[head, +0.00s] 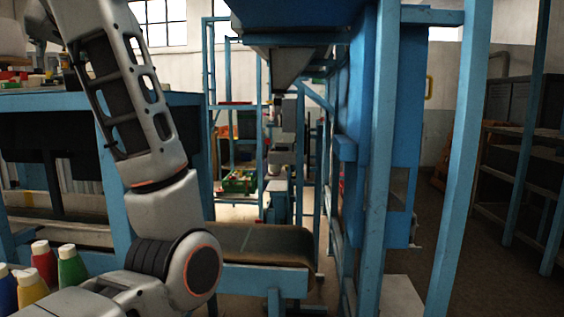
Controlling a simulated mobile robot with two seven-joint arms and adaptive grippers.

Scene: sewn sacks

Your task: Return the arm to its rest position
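My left arm (165,208) fills the left part of the head view. Its grey slotted link rises from the round elbow joint (190,272) towards the top left corner. The far end of the arm is at the top left edge, where part of it is cut off. The fingers of my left gripper cannot be made out there, and I see nothing held. My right arm and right gripper do not show.
Several capped bottles, one of them green (72,266), stand at the lower left beside my arm. A blue-framed conveyor (265,240) runs behind the elbow. Blue machine posts (462,160) stand at the right. Open floor (505,270) shows at the lower right.

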